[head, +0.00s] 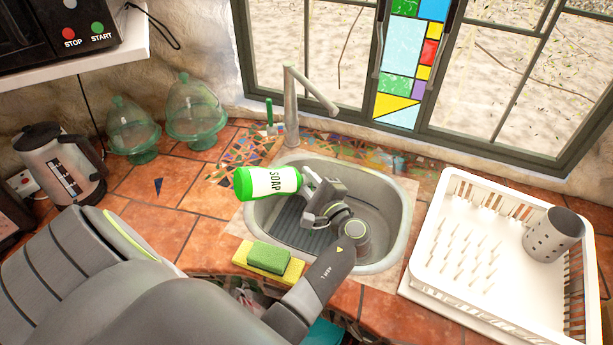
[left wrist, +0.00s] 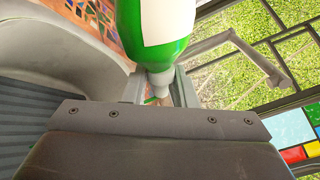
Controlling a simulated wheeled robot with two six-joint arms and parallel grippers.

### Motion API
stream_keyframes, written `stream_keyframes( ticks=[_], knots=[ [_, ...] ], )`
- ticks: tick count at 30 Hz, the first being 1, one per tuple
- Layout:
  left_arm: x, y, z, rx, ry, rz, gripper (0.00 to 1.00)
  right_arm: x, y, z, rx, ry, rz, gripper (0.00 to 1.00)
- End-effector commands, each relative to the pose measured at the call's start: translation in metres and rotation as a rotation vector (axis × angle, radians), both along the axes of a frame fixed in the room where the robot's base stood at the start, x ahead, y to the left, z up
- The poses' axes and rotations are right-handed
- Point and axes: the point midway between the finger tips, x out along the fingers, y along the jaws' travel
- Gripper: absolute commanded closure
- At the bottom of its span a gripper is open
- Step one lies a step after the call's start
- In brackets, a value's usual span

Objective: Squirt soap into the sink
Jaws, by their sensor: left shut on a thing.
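A green soap bottle (head: 268,182) with a white "SOAP" label lies tilted nearly on its side above the left part of the sink (head: 401,228). My left gripper (head: 312,188) is shut on the bottle at its narrow white neck end, over the basin. In the left wrist view the bottle (left wrist: 157,30) rises from between the two fingers (left wrist: 160,88), its white neck held there. The sink basin (left wrist: 40,85) shows at the left of that view. The bottle's nozzle tip is hidden by the gripper. My right gripper is not in view.
The faucet (head: 291,110) stands behind the sink. A green and yellow sponge (head: 268,257) lies at the sink's front edge. A white dish rack (head: 440,262) with a cutlery holder (head: 553,235) fills the right. A kettle (head: 62,165) and glass domes (head: 194,110) stand left.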

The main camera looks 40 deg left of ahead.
Motion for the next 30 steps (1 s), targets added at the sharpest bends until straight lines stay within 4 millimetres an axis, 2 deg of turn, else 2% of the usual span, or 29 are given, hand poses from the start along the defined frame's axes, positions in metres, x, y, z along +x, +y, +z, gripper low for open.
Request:
stream_keyframes(
  ticks=[10, 21, 30],
  knots=[
    [0.001, 0.0, 0.002, 0.006, 0.005, 0.0, 1.0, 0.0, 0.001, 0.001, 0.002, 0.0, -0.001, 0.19],
    [0.002, -0.002, 0.008, 0.064, 0.159, -0.001, 1.0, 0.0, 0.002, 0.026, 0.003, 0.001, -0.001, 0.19],
    [0.002, -0.002, 0.005, 0.085, 0.208, 0.001, 1.0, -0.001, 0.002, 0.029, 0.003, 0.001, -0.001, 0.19]
  ],
)
